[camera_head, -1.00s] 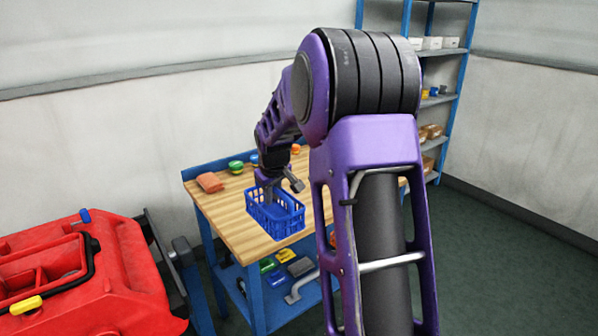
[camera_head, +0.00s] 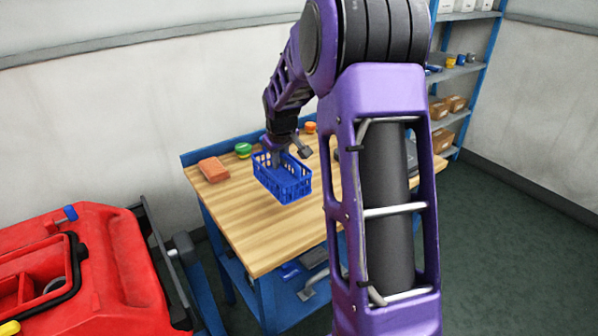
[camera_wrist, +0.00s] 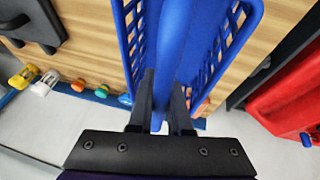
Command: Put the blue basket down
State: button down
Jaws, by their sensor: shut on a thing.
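The blue basket (camera_head: 291,187) is an open lattice crate over the back middle part of the wooden tabletop (camera_head: 255,235). It looks level. I cannot tell whether its base touches the wood. My gripper (camera_head: 276,158) comes down from above and is shut on the basket's handle. In the wrist view, the two dark fingers of my gripper (camera_wrist: 160,105) clasp the blue bar (camera_wrist: 174,40), with the basket's lattice sides (camera_wrist: 228,40) on both sides of it. The basket's underside is hidden.
An orange-brown block (camera_head: 213,170), a green roll (camera_head: 243,150) and an orange item (camera_head: 310,127) lie near the table's back edge. The front left tabletop is bare. A red machine (camera_head: 100,265) stands at the left. A blue shelf rack (camera_head: 470,75) stands behind, right.

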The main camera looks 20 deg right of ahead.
aim_at(281, 181)
notch_tip(281, 181, down, 8)
jog(key=shift+r, duration=0.15)
dwell(0.3)
jog(key=shift+f+b, duration=0.2)
jog(key=shift+b, duration=0.2)
jog(key=c, duration=0.8)
grip_release()
jog(key=shift+r, duration=0.1)
jog(key=shift+c, duration=0.2)
jog(key=p+v, duration=0.1)
jog(key=v, duration=1.1)
jog(key=shift+r, duration=0.1)
